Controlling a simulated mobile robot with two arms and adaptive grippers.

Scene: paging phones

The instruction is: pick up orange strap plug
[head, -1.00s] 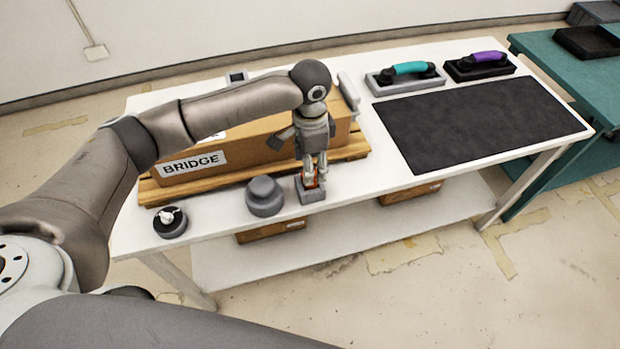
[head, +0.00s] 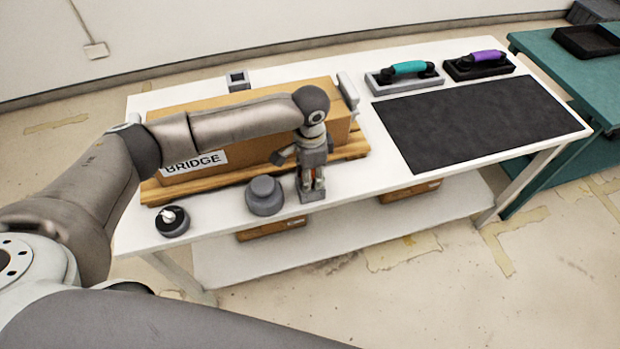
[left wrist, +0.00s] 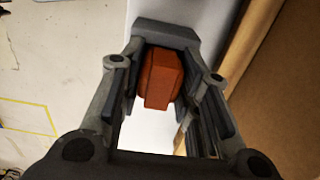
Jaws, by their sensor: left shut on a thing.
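The orange strap plug (left wrist: 161,78) sits between the fingers of my left gripper (left wrist: 160,95) in the left wrist view. A grey block-like holder (left wrist: 168,32) is right beyond it. In the head view my left gripper (head: 311,184) points down at the front edge of the white table, over the small grey holder (head: 312,196). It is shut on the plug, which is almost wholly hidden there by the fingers. I cannot tell whether the plug is still seated in the holder. My right gripper is not in view.
A cardboard box labelled BRIDGE (head: 240,150) lies on a wooden pallet (head: 160,194) behind the gripper. A round grey lidded thing (head: 265,197) stands close to its left, and a dark round pot (head: 172,221) further left. A black mat (head: 470,120) lies at right.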

